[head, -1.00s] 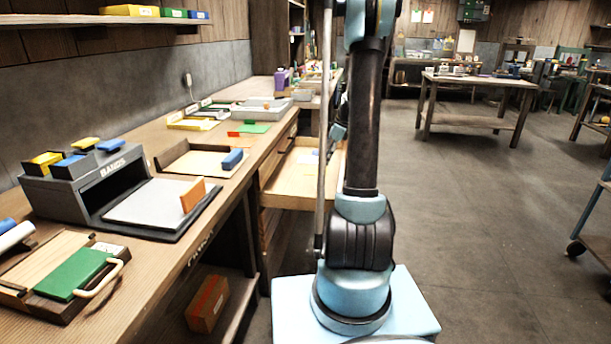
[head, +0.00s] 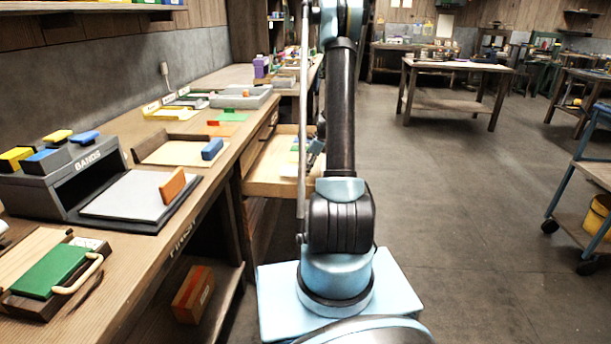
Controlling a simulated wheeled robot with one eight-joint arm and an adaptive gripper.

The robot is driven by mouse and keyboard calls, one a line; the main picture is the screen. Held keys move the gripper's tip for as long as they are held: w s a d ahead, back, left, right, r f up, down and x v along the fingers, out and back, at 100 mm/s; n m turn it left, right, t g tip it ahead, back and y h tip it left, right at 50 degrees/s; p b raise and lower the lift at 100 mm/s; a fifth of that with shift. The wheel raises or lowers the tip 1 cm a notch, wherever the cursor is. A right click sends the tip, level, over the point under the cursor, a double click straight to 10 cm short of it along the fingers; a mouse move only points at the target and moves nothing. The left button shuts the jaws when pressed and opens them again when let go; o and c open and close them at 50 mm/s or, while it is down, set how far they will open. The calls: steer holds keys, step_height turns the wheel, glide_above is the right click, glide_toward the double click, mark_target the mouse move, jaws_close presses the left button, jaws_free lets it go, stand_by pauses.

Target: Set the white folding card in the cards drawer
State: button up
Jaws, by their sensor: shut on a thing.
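The open drawer (head: 268,184) sticks out from the bench front, left of my arm. It is pale wood, and small coloured things lie at its far right inside. My gripper (head: 313,153) shows only in part, small and dark, over the drawer's right side beside my arm. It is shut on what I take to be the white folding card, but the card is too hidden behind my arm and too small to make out. I cannot tell its height above the drawer floor.
The bench holds a grey BANDS box (head: 75,185), a grey board with an orange block (head: 173,184), a tray with a blue block (head: 212,149) and a green board (head: 50,270). A brown box (head: 193,294) sits on the lower shelf. A blue cart (head: 590,170) stands right; the floor between is open.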

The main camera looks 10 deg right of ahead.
mark_target(303, 179)
steer(key=shift+f, duration=1.7)
steer(key=o, duration=0.9)
steer(key=shift+c, duration=0.2)
